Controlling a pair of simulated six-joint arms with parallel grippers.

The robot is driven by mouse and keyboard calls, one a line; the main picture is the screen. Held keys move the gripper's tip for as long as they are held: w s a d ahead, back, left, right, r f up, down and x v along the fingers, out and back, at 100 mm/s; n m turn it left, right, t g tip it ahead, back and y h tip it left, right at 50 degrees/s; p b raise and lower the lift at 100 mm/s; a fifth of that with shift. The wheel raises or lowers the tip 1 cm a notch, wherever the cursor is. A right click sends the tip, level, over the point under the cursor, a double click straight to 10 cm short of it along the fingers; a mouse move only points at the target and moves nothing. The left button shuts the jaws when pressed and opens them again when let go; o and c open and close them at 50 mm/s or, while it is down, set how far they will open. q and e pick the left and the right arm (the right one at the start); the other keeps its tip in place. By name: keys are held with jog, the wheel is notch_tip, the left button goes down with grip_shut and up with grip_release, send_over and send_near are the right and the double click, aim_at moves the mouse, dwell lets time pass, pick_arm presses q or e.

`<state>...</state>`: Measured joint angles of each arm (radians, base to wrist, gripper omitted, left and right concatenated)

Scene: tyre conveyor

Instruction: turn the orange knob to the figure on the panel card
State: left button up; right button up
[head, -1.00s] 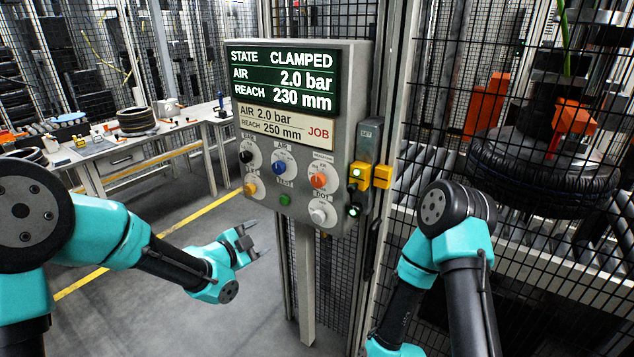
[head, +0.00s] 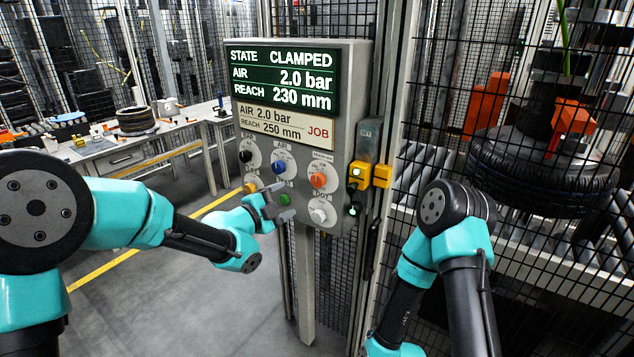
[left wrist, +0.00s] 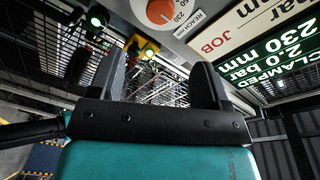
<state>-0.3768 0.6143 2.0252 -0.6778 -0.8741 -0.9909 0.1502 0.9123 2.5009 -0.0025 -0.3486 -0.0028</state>
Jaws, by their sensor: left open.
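The orange knob (head: 318,180) is on the right side of the grey control panel (head: 352,75). The panel card (head: 313,122) reads AIR 2.0 bar, REACH 250 mm, JOB. The screen (head: 248,62) above it reads CLAMPED, 2.0 bar, 230 mm. My left gripper (head: 289,200) is open and empty, in front of the panel's lower left part, left of and below the knob. In the left wrist view the knob (left wrist: 160,13) is at the top edge, beyond the open fingers (left wrist: 157,68), with a figure 230 beside it. My right arm shows, but its gripper does not.
A blue knob (head: 279,167), a black knob (head: 246,157), a white knob (head: 318,215) and a green button (head: 285,200) sit close around. A yellow switch box (head: 381,176) is right of the panel. Wire mesh stands behind; a tyre (head: 540,180) is beyond it.

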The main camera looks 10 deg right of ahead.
aim_at(316, 182)
pick_arm(q)
jog(key=x, duration=1.3)
jog(key=shift+w+d, duration=0.2)
jog(key=shift+d, duration=0.1)
jog(key=shift+c, duration=0.4)
jog(key=c, duration=0.8)
jog(key=shift+c, duration=0.2)
jog(key=shift+n, duration=0.4)
jog(key=n, duration=0.3)
jog(key=shift+n, duration=0.3)
jog(key=shift+n+t, duration=0.6)
jog(key=shift+n, duration=1.8)
jog(key=shift+f, duration=0.1)
